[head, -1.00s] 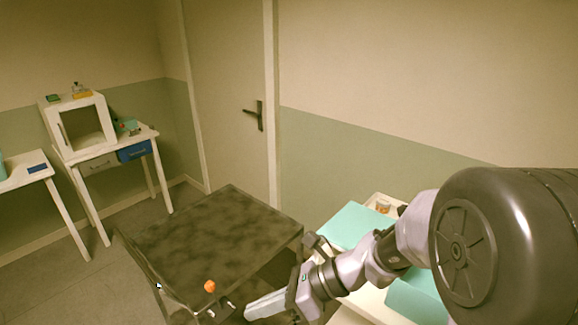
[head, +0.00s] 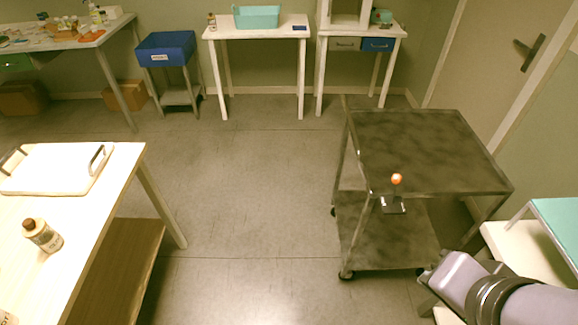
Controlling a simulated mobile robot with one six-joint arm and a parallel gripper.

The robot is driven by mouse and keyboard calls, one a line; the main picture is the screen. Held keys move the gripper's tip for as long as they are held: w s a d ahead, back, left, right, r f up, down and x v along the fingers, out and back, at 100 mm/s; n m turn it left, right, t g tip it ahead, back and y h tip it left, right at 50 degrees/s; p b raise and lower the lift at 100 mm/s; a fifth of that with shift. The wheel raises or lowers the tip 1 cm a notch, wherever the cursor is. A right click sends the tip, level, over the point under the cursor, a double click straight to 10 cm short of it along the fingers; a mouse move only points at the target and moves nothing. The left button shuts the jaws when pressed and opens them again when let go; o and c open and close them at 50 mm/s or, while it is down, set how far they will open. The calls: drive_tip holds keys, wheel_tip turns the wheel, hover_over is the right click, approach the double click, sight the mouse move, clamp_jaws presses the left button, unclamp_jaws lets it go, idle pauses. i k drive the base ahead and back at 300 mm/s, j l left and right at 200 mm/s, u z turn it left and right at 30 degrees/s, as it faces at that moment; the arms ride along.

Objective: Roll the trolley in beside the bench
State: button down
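The trolley (head: 430,145) is a dark, mottled metal cart with two shelves on small casters. It stands upright on the floor right of centre, in front of the door. An orange knob (head: 397,179) shows at its near edge above a small dark plate (head: 393,205). A light-topped bench (head: 105,190) is at the near left, with a wide stretch of floor between it and the trolley. Part of my arm crosses the lower right corner, close to the trolley's near right side. My gripper's fingertips do not show.
On the bench are a white tray (head: 60,180) and a brown-capped bottle (head: 43,236). A blue bin on a stand (head: 165,50), a white table (head: 255,32) and a cluttered worktable (head: 80,42) line the back. The middle floor (head: 240,190) is clear.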

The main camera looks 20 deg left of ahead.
sight(436, 153)
drive_tip(key=u, duration=0.55)
drive_tip(key=i+j+z, duration=0.2)
drive_tip(key=i+j, duration=0.2)
drive_tip(key=i, duration=0.15)
drive_tip(key=i+j+z, duration=0.15)
drive_tip(key=i+j, duration=0.3)
drive_tip(key=i, duration=0.1)
